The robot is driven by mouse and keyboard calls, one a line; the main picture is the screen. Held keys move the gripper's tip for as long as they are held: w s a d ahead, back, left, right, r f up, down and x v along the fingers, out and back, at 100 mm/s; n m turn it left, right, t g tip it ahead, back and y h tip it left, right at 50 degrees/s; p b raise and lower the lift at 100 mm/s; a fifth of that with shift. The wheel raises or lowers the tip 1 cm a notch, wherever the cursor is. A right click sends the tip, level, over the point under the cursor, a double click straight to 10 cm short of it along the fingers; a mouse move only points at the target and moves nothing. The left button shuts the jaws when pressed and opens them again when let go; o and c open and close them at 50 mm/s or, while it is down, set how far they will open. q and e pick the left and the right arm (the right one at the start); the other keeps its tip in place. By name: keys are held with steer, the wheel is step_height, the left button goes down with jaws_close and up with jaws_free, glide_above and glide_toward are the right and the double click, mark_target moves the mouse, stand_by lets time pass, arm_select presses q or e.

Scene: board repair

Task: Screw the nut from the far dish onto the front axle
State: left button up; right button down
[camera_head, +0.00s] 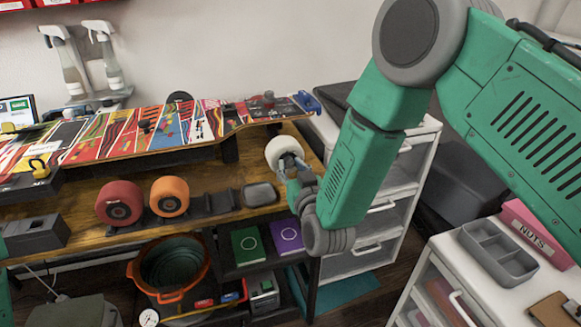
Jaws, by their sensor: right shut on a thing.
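My right gripper (290,165) reaches in from the right over the bench. Its fingers are shut at the lower right of the face of a white wheel (282,147), under the right end of the patterned board (180,127). The nut is too small and covered by the fingers to make out. The front axle is hidden behind the wheel and fingers. A small grey dish (260,195) lies on the bench, left of and below the gripper. My left gripper is out of the picture.
A red wheel (119,203) and an orange wheel (170,196) stand on the bench (80,226). A grey compartment tray (500,250) and a pink NUTS box (540,233) are on the right cabinet. An orange bucket (170,295) stands below the bench.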

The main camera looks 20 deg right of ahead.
steer(key=shift+s+f, duration=0.15)
steer(key=shift+f, duration=0.15)
steer(key=m, duration=0.5)
steer(key=shift+d+m, duration=0.1)
steer(key=shift+m, duration=0.2)
steer(key=c, duration=1.4)
jaws_free()
steer(key=shift+o, duration=0.9)
steer(key=shift+r, duration=0.1)
steer(key=shift+c, duration=1.4)
steer(key=shift+r, duration=0.1)
